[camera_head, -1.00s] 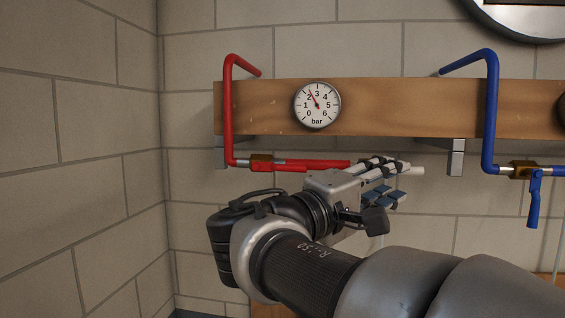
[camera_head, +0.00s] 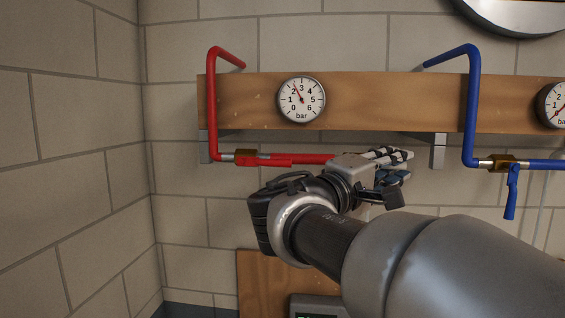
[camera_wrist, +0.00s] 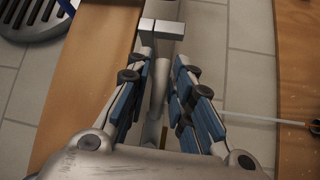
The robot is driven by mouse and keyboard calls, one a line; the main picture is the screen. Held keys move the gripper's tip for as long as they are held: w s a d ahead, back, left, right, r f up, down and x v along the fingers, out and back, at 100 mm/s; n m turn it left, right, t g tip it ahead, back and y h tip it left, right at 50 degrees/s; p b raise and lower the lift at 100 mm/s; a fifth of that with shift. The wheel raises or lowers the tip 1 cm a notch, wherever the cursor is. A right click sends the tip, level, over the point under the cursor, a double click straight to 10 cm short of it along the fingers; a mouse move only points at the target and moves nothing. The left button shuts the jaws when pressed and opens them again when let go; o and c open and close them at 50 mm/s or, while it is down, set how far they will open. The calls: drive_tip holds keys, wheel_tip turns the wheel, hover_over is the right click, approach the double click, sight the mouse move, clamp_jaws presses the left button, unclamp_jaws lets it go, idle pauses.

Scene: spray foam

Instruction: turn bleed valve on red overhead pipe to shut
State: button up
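The red pipe (camera_head: 212,110) comes off the wooden beam, drops, then runs right below it. On its lower run is a brass valve (camera_head: 246,157) with a red lever (camera_head: 272,162) lying nearly along the pipe, to the right. My gripper (camera_head: 393,165) is well right of the valve, in front of the horizontal run, and hides part of it. In the wrist view my gripper (camera_wrist: 160,88) is open, with blue-padded fingers apart on either side of a pale grey pipe (camera_wrist: 158,90). I cannot see the lever between the fingers.
A pressure gauge (camera_head: 302,99) on the wooden beam (camera_head: 370,100) reads between 2 and 3 bar. Metal brackets (camera_head: 438,150) support the beam. To the right is a blue pipe (camera_head: 472,110) with a hanging blue lever (camera_head: 512,192). A brick wall (camera_head: 75,150) stands left.

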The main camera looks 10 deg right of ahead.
clamp_jaws()
drive_tip(key=shift+r, duration=0.1)
idle(0.3)
drive_tip(key=w+a+f+m+g+y, duration=0.1)
drive_tip(key=a+f+m+y, duration=0.5)
drive_tip(key=m+y, duration=0.3)
drive_tip(key=shift+w+y+b, duration=0.4)
drive_tip(key=shift+y+b, duration=0.05)
drive_tip(key=shift+y, duration=1.75)
drive_tip(key=shift+f+m, duration=0.1)
drive_tip(key=shift+m, duration=0.2)
drive_tip(key=shift+o, duration=1.8)
unclamp_jaws()
